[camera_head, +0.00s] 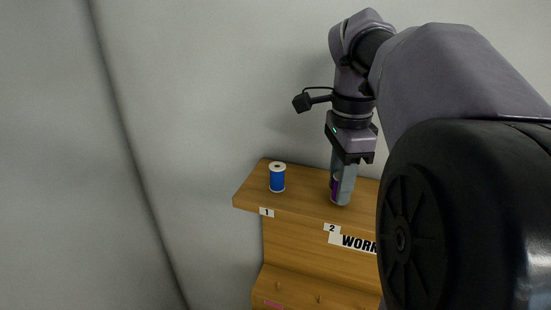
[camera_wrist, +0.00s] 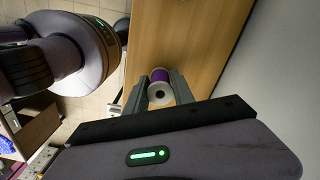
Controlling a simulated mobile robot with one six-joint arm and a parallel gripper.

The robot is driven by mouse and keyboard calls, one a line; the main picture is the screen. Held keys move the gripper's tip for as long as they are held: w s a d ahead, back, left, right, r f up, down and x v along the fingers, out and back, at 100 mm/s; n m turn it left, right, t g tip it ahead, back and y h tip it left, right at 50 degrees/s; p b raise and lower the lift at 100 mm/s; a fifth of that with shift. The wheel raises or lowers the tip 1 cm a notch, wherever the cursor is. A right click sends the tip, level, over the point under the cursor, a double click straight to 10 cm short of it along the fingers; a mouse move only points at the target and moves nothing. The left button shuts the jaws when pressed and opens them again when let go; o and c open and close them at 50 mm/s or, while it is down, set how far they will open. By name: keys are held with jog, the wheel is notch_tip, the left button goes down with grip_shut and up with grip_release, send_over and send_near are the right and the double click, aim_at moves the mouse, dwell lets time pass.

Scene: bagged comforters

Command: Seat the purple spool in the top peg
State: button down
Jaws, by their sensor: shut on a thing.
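The purple spool (camera_wrist: 160,87) is between the two fingers of my gripper (camera_wrist: 160,90) in the wrist view, with its white end facing the camera. In the head view my gripper (camera_head: 343,188) points down at the wooden shelf top, near the label "2", and a strip of the purple spool (camera_head: 334,186) shows beside a finger. The gripper is shut on the spool. Whether the spool touches the shelf top is hidden by the fingers. Wooden pegs (camera_head: 318,299) show small on the lower board; the top peg cannot be told apart.
A blue spool (camera_head: 277,178) stands upright on the wooden shelf (camera_head: 300,201) at the left, above the label "1" (camera_head: 266,212). The label "2" (camera_head: 332,227) and a "WORK" sign are on the front edge. A wall is behind. My arm hides the shelf's right part.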

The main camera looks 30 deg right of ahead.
jog(key=shift+f, duration=0.25)
jog(key=c, duration=1)
grip_release()
jog(key=shift+o, duration=0.5)
jog(key=o, duration=0.5)
jog(key=shift+o, duration=0.2)
jog(key=shift+r, duration=0.15)
jog(key=shift+r+p, duration=3.45)
